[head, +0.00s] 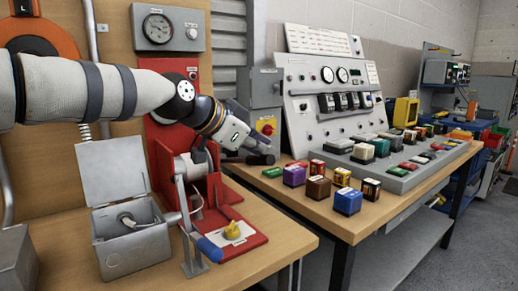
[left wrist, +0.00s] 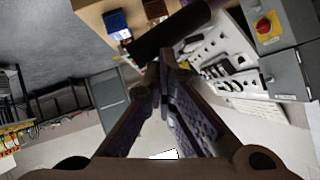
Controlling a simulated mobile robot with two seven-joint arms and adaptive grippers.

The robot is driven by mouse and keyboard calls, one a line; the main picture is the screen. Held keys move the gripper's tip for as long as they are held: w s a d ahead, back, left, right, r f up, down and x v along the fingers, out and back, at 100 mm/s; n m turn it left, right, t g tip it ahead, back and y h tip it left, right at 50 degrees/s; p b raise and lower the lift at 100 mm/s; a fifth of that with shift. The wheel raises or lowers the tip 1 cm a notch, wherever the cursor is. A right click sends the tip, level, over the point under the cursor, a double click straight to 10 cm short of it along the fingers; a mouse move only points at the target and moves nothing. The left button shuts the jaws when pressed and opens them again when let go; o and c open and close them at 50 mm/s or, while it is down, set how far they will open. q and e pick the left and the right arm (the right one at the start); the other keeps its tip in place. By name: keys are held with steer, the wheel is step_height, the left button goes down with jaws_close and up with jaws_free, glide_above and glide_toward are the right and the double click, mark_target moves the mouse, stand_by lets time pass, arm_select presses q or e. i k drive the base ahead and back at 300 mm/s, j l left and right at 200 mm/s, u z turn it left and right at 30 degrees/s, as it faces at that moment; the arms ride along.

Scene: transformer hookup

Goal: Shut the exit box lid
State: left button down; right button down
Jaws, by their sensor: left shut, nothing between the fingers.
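The exit box (head: 135,247) is a grey metal box on the wooden bench at lower left in the head view. Its lid (head: 113,170) stands open, raised at the back. A cable end with a pale fitting (head: 127,219) shows inside the box. My left gripper (head: 266,157) is shut and empty, well to the right of the box and higher up, beyond the red stand. Its fingers also show in the left wrist view (left wrist: 166,62), with their tips together. The left wrist view does not show the box. My right gripper is not in view.
A red stand (head: 160,165) with a blue-handled lever (head: 208,249) and a yellow knob (head: 232,230) stands right of the box. Several coloured blocks (head: 293,175) and a sloped control panel (head: 330,90) occupy the right bench. A grey box (head: 17,262) sits at far left.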

mark_target(111, 171)
steer(key=k, duration=1)
